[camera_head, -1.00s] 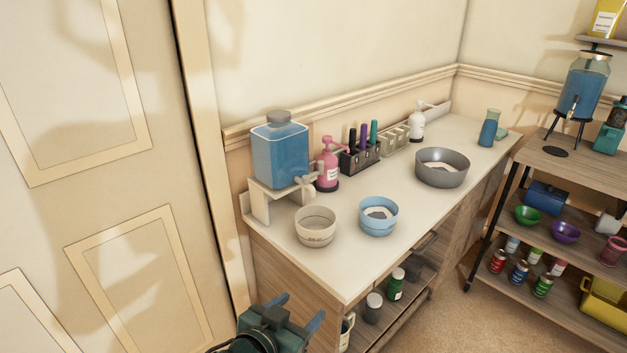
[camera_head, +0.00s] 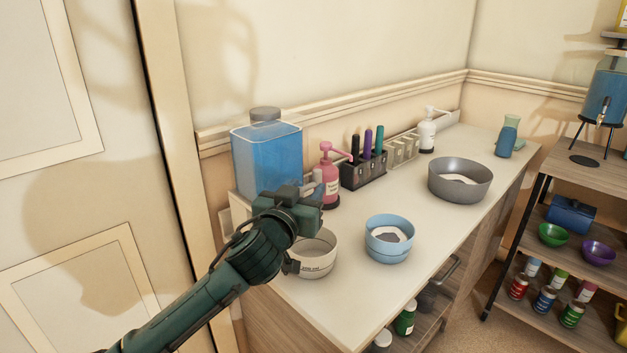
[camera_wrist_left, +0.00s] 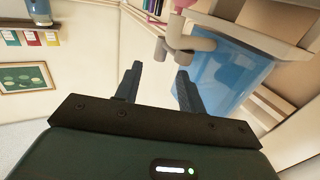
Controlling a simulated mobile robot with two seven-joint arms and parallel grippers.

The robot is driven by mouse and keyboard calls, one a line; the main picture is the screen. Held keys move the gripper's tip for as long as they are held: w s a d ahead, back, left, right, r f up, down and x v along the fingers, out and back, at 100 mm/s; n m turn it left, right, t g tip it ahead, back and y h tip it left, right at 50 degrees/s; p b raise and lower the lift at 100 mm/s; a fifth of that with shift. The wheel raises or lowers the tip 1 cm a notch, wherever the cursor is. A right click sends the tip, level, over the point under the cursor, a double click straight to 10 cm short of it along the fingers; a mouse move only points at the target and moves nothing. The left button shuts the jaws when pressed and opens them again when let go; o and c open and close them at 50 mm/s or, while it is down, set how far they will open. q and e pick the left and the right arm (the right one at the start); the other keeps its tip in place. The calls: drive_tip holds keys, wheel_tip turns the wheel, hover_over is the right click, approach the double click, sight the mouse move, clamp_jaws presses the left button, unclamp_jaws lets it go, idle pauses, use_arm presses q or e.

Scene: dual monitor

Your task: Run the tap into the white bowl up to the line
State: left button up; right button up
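A clear tank of blue water (camera_head: 266,160) stands at the near left end of the counter; its tap is mostly hidden behind my left gripper (camera_head: 302,192) in the head view. The left wrist view shows the pale tap (camera_wrist_left: 188,45) just beyond my left fingertips (camera_wrist_left: 158,78), with the blue tank (camera_wrist_left: 222,80) behind. The left fingers are apart with nothing between them. The white bowl (camera_head: 318,264) sits on the counter below the gripper, partly covered by it. Its inside, line and water level cannot be made out. My right gripper is not in view.
A blue bowl (camera_head: 389,240) stands right of the white bowl, and a grey bowl (camera_head: 458,184) farther back. A pink pump bottle (camera_head: 329,178) and a black pen holder (camera_head: 363,172) stand close behind the gripper. The counter's front middle (camera_head: 385,285) is clear.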

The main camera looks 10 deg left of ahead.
sight(316, 175)
use_arm(q)
drive_tip(key=shift+w+d, duration=0.2)
drive_tip(key=shift+w, duration=1.15)
drive_tip(key=shift+w+d, duration=0.15)
drive_tip(key=shift+w, duration=1.2)
drive_tip(key=shift+c, duration=0.3)
clamp_jaws()
